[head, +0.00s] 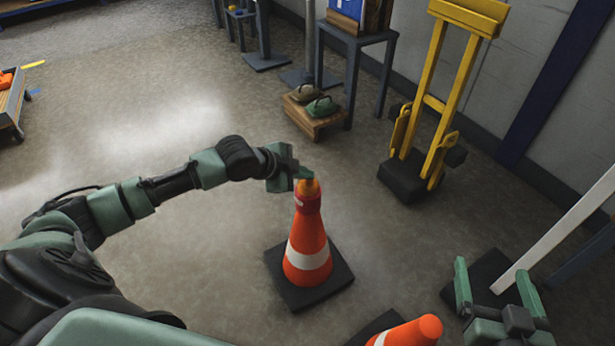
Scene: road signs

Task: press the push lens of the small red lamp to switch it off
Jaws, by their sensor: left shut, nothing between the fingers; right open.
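An orange traffic cone (308,248) with a white band stands upright on a black square base. A small lamp with a red body (307,204) and a rounded orange lens (309,188) sits on its top. My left gripper (305,174) is shut and empty, with its fingertips at the top of the lens. They partly hide the lens, and I cannot tell whether they touch it or whether the lamp is lit. My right gripper (493,270) is open and empty at the lower right, apart from the cone.
A second orange cone (408,332) leans or lies at the bottom edge. A yellow hand truck (435,105) stands at the back right. A low wooden crate (313,121) with two bags and a grey table (360,40) stand behind. The floor left of the cone is clear.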

